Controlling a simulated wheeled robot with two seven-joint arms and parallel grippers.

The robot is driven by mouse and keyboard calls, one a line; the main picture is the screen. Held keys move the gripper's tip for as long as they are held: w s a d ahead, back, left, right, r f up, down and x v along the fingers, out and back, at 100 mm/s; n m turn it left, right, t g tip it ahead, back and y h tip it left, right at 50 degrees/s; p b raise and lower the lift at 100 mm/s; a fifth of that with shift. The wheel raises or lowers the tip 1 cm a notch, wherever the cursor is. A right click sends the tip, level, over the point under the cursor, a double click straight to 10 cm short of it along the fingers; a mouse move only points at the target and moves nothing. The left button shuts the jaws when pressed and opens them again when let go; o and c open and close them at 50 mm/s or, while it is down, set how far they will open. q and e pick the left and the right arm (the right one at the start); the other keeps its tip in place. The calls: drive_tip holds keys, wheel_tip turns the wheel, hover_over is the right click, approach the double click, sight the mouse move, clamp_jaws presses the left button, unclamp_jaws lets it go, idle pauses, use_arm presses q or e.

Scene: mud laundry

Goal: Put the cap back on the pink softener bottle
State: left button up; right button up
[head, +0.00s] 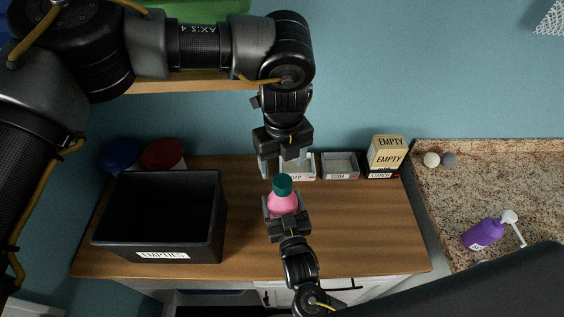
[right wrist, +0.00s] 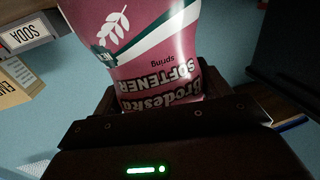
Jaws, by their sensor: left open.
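The pink softener bottle (head: 284,204) stands over the middle of the wooden counter. In the right wrist view its labelled side (right wrist: 160,50) fills the space ahead of the jaws. The teal cap (head: 283,185) sits at the top of the bottle; I cannot tell whether it is fully seated. My left gripper (head: 283,170) is open just above and behind the cap, fingers pointing down and apart, with nothing between them. My right gripper (head: 284,212) is shut on the bottle's body from the front. The bottle's base is hidden by that gripper.
A black bin labelled EMPTIES (head: 160,240) stands at left. Small labelled trays, one marked SODA (head: 340,166), and EMPTY boxes (head: 387,152) line the back. The counter right of my right gripper is clear.

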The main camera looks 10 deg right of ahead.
sight(282, 181)
drive_tip(key=o, duration=0.4)
drive_tip(key=shift+o, duration=0.2)
use_arm(q)
wheel_tip(282, 181, down, 4)
drive_tip(key=b, duration=0.3)
drive_tip(key=shift+b, duration=0.4)
use_arm(e)
drive_tip(key=s, duration=1)
drive_tip(key=shift+s, duration=0.4)
use_arm(q)
drive_tip(key=shift+a+f, duration=0.1)
